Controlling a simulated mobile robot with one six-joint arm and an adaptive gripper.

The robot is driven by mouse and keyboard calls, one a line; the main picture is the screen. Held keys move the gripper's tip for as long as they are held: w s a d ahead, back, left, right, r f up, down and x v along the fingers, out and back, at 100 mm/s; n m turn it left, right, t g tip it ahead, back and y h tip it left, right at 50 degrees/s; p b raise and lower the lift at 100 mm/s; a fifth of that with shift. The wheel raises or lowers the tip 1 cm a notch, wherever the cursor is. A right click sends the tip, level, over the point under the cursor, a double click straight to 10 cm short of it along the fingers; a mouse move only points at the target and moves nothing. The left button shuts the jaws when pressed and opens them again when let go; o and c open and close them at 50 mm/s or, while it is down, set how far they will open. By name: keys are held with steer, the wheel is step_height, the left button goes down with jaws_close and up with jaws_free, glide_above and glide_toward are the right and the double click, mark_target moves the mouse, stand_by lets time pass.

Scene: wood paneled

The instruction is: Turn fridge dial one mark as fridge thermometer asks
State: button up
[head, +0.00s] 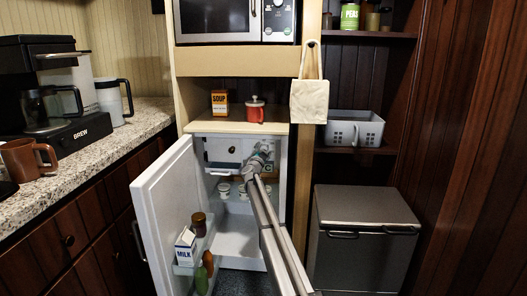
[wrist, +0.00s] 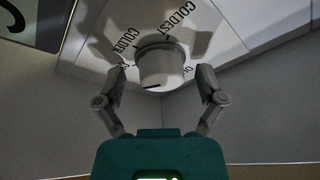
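The fridge dial (wrist: 160,66) is a pale round knob on a light panel inside the open fridge (head: 217,214). The lettering around it includes COLDEST and COLDER; other labels are partly covered. A short dark line shows at the lower left of the knob's face. My gripper (wrist: 160,76) is open, with one finger on each side of the dial and gaps between. In the head view my gripper (head: 262,155) reaches into the fridge's upper right. A pale card with a dark border and a large letter (wrist: 25,15) is cut off at the wrist view's upper left; I cannot tell whether it is the thermometer.
The white fridge door (head: 163,195) stands open to the left, with a milk carton (head: 185,246) and bottles in its shelf. Several white cups (head: 224,189) stand inside the fridge. A soup box (head: 219,103) and a red canister (head: 255,109) stand above it.

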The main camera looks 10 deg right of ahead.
steer(key=c, duration=1)
steer(key=shift+c, duration=0.2)
steer(key=shift+r+m, duration=0.1)
steer(key=shift+m, duration=0.4)
steer(key=m+g+p, duration=0.1)
steer(key=m, duration=0.2)
steer(key=m+g+h+p, duration=0.1)
steer(key=m+p, duration=0.1)
steer(key=shift+r+m+g, duration=0.15)
steer(key=shift+m+g, duration=0.15)
steer(key=shift+m, duration=0.1)
steer(key=m+g+p, duration=0.1)
steer(key=m, duration=0.2)
steer(key=shift+m+p, duration=0.35)
steer(key=shift+m, duration=0.05)
steer(key=shift+m+g+y+p, duration=0.4)
steer(key=shift+m+g+p, duration=0.15)
steer(key=shift+m, duration=0.65)
